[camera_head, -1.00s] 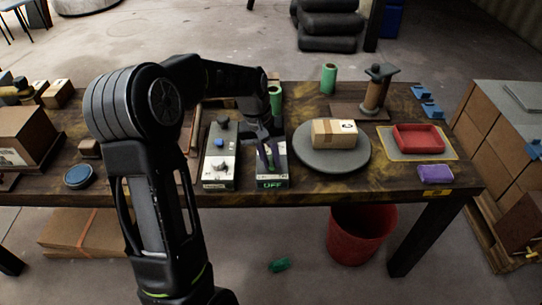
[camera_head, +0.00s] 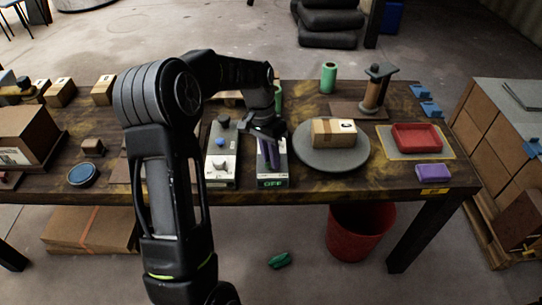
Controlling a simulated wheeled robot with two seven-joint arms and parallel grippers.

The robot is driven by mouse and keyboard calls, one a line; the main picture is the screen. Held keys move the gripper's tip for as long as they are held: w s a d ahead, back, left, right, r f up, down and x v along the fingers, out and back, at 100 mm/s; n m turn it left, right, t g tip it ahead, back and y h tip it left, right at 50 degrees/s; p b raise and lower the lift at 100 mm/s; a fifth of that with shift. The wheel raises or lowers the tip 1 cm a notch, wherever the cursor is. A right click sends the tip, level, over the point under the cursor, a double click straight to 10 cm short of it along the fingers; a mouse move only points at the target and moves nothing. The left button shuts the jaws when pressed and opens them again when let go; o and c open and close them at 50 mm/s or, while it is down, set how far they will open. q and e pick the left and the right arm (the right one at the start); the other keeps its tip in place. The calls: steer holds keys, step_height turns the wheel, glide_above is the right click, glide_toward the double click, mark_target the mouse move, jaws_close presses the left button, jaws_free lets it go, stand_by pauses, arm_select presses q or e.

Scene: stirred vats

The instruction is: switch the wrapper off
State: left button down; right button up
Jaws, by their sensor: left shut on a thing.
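A control box (camera_head: 273,183) with a green-lit label reading OFF stands near the table's front edge. A purple upright piece, seemingly its lever (camera_head: 267,153), rises from its top. My left gripper (camera_head: 268,142) reaches down over this box and is shut on that piece; the contact is small and partly hidden by the fingers. Right of it is a round grey turntable (camera_head: 315,160) carrying a brown carton (camera_head: 334,132). Left of it is a second control box (camera_head: 221,168) with a blue knob (camera_head: 223,119). My right gripper is out of view.
A red tray (camera_head: 417,137) on a mat, a purple block (camera_head: 433,172) and a dark post (camera_head: 375,88) are to the right. A green roll (camera_head: 328,77) stands behind the turntable. A red bin (camera_head: 358,235) is on the floor below. Cartons fill the left side.

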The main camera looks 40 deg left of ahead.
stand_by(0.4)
arm_select(q)
steer(key=c, duration=1.4)
jaws_free()
steer(key=shift+o, duration=0.2)
steer(key=shift+r, duration=0.1)
step_height(320, 180, up, 8)
steer(key=a, duration=0.1)
steer(key=shift+w+a+f, duration=0.15)
steer(key=shift+a+f, duration=0.1)
